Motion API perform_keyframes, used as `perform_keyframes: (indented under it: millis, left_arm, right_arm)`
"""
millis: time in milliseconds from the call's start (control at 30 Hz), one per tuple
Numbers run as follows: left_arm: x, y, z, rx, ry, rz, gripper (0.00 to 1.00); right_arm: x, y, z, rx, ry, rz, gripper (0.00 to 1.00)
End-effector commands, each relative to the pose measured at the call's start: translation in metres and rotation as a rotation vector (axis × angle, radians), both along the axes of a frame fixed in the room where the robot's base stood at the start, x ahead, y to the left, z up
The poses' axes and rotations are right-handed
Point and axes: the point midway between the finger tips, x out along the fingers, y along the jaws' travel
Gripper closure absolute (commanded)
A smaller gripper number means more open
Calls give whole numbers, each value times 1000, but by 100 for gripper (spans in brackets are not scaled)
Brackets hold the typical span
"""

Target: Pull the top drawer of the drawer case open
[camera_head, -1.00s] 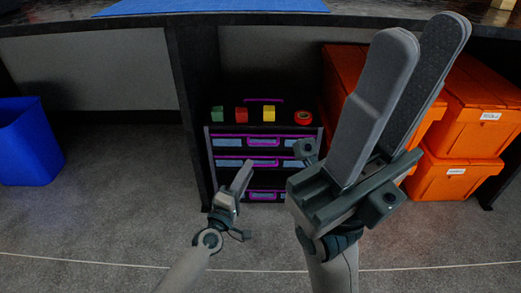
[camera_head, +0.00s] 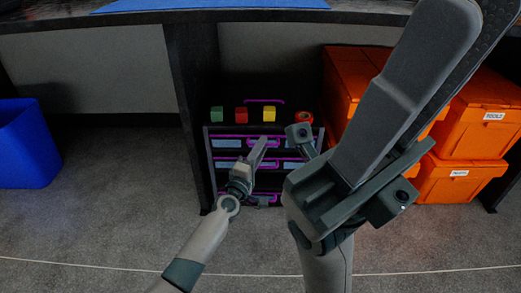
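The drawer case (camera_head: 224,182) is black with purple handles and light label strips, and stands under the bench. Its top drawer (camera_head: 229,143) looks closed, and its purple handle is partly covered by my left gripper. My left gripper (camera_head: 261,144) reaches from the front, its fingertips overlapping the middle of the top drawer's front. I cannot tell whether it touches the handle or how far apart its fingers are. My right gripper (camera_head: 448,65) is large in the foreground, fingers pointing up, open and empty, with a textured inner pad showing.
On the case stand a green block (camera_head: 217,113), a red block (camera_head: 241,115), a yellow block (camera_head: 269,114) and a red tape roll (camera_head: 304,118). Orange bins (camera_head: 477,105) are stacked at right. A blue bin (camera_head: 24,145) stands left. Floor in front is clear.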

Motion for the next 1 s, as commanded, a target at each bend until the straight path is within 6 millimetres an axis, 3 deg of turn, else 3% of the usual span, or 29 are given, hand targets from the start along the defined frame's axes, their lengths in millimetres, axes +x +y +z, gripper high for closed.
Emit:
perform_keyframes:
  millis: [67,200,1000]
  left_arm:
    - [0,0,0,0,0,0,73]
    - [0,0,0,0,0,0,100]
    - [0,1,-1,0,1,0,100]
  right_arm:
    - [0,0,0,0,0,-1,69]
    - [1,0,-1,0,3,-3,69]
    - [3,-1,-3,-1,12,-5,69]
